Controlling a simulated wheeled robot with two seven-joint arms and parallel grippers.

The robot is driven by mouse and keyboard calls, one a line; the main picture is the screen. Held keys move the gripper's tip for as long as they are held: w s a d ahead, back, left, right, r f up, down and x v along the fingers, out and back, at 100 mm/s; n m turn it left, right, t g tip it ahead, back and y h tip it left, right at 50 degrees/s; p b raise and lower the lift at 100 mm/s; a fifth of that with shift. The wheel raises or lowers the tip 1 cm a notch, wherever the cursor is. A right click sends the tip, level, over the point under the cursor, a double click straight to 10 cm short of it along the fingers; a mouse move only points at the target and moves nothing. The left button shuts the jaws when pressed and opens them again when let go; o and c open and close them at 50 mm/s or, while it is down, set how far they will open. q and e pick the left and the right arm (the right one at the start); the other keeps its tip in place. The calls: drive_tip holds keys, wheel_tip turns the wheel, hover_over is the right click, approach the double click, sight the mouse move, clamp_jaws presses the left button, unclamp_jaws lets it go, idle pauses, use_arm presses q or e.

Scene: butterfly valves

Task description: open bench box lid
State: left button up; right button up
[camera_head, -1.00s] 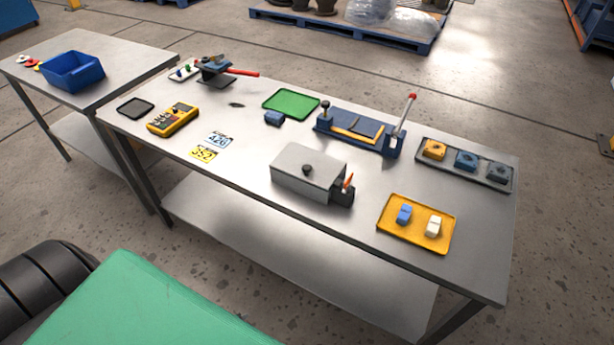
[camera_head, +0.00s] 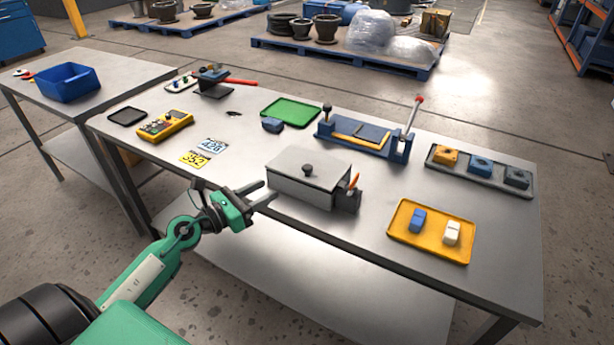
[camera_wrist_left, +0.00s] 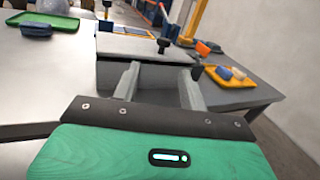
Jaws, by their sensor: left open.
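The bench box (camera_head: 298,190) is a grey metal box near the front edge of the bench, with its flat lid (camera_head: 325,166) shut. A black knob (camera_head: 308,169) stands on the lid. My left gripper (camera_head: 262,191) is open and empty, just left of the box at about its height, with its fingers pointing at it. In the left wrist view the box (camera_wrist_left: 140,72) lies ahead of the two spread fingers, and the knob (camera_wrist_left: 163,45) shows beyond them. I cannot tell whether a finger touches the box. My right gripper is not in view.
A dark holder with an orange-handled item (camera_head: 352,184) stands at the box's right side. A yellow tray (camera_head: 430,230) with a blue and a white block is further right. Behind are a blue fixture (camera_head: 365,137) with an upright red-tipped lever and a green tray (camera_head: 290,111). Number cards (camera_head: 195,159) lie left.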

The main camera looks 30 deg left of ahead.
sight(307, 167)
use_arm(q)
drive_tip(key=shift+m, duration=0.6)
drive_tip(key=p+x, duration=0.1)
drive_tip(key=x, duration=0.3)
drive_tip(key=p+x, duration=0.1)
drive_tip(key=x, duration=0.3)
drive_tip(key=p+x, duration=0.1)
drive_tip(key=x, duration=0.3)
drive_tip(key=shift+w+d+r, duration=0.15)
drive_tip(key=shift+w+d, duration=0.05)
drive_tip(key=shift+d, duration=0.2)
drive_tip(key=shift+w+d, duration=0.25)
drive_tip(key=shift+w, duration=0.25)
drive_tip(key=shift+c, duration=0.4)
clamp_jaws()
drive_tip(key=shift+p, duration=0.35)
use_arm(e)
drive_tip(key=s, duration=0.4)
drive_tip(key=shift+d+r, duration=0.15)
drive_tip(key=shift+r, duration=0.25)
